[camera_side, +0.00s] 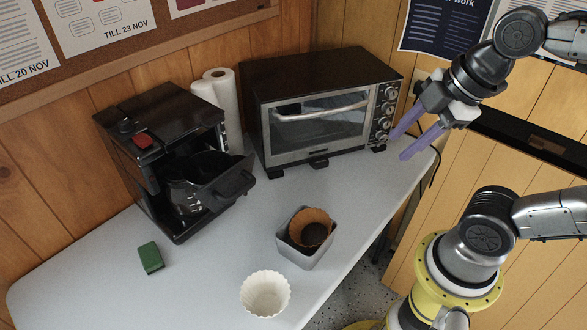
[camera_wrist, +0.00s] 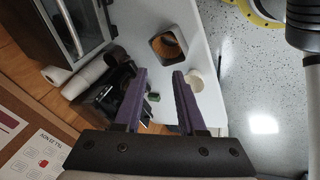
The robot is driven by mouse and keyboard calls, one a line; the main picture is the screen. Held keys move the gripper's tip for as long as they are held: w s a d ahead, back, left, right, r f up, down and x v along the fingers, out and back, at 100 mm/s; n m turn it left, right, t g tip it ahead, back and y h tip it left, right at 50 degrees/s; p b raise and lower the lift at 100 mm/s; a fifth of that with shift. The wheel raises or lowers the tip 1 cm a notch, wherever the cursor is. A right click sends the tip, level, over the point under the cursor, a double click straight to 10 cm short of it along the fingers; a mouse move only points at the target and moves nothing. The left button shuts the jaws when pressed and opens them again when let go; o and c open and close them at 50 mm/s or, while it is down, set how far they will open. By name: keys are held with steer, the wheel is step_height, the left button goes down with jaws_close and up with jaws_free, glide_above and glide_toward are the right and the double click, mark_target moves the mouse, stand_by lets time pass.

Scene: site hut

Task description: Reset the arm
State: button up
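My gripper (camera_side: 405,145) is raised at the right of the side view, in front of the toaster oven's right end and above the table's right edge. Its two purple fingers are apart with nothing between them. In the wrist view my gripper (camera_wrist: 162,72) also shows open and empty, its fingers reaching over the scene below. No object touches the fingers in either view.
A toaster oven (camera_side: 318,120), paper towel rolls (camera_side: 228,105) and a black coffee maker (camera_side: 160,150) stand along the back of the table (camera_side: 205,265). A grey container (camera_side: 290,250) holds a brown filter with dark contents. A white filter cup (camera_side: 265,293) and green sponge (camera_side: 150,257) sit nearer.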

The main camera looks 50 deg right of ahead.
steer(key=m, duration=0.4)
steer(key=f+m, duration=0.1)
steer(key=m, duration=0.3)
steer(key=s+d+m, duration=0.1)
steer(key=m, duration=0.2)
steer(key=shift+d+f+m+h, duration=0.1)
steer(key=shift+f+m+h, duration=0.15)
steer(key=shift+m+h, duration=0.15)
